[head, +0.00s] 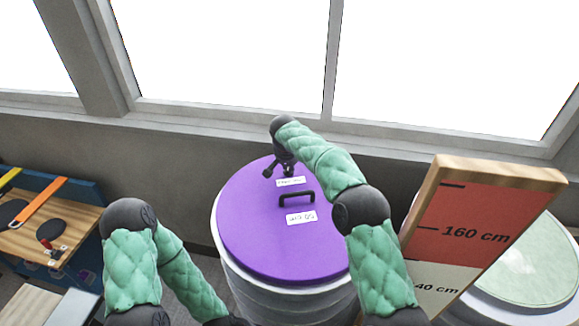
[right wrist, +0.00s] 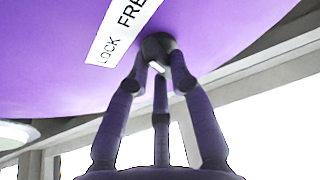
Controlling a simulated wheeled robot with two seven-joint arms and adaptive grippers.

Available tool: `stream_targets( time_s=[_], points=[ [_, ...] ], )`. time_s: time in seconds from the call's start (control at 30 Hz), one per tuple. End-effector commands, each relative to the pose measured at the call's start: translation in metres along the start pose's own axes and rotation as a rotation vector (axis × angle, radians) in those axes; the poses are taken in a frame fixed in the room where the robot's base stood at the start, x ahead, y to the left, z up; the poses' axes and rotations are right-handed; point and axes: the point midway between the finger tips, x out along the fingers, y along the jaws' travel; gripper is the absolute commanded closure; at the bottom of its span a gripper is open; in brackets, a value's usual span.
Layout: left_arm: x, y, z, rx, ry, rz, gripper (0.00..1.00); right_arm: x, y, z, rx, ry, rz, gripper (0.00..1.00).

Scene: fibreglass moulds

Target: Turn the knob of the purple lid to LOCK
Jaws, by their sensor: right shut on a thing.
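The purple lid (head: 250,225) lies on a round white drum, with a black bar handle (head: 297,197) near its middle. My right gripper (head: 280,170) is at the lid's far edge, beside a small white label (head: 291,182). In the right wrist view its purple-grey fingers (right wrist: 157,70) are shut around the dark round knob (right wrist: 158,44), which carries a short white mark. The label there (right wrist: 122,30) reads LOCK and FREE. The mark faces away from the label; I cannot tell its exact setting. In the head view the knob is largely hidden. My left gripper is out of view.
A second white label (head: 301,217) sits nearer on the lid. A height board (head: 470,225) marked 160 cm stands right, before a pale green round top (head: 525,265). A wooden bench (head: 50,235) with straps is at left. Windows and a wall stand behind.

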Motion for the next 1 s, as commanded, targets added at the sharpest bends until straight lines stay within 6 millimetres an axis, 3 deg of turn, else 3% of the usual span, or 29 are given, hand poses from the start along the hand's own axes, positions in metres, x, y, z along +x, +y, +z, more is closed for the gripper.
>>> stream_targets(
  time_s=[0.03,0.07,0.13,0.57,1.0],
  points=[
    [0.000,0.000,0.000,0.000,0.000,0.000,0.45,0.001,0.000,0.000,0.000,-0.001,0.001,1.00],
    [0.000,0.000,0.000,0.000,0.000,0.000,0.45,0.001,0.000,0.000,0.000,-0.001,0.001,0.72],
    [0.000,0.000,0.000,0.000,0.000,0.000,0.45,0.000,0.000,0.000,0.001,-0.001,0.001,0.54],
    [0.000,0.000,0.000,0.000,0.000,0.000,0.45,-0.006,0.000,0.000,0.002,0.001,0.000,0.54],
    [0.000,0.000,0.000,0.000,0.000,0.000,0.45,-0.084,-0.001,0.000,0.002,0.001,-0.001,0.54]
  ],
)
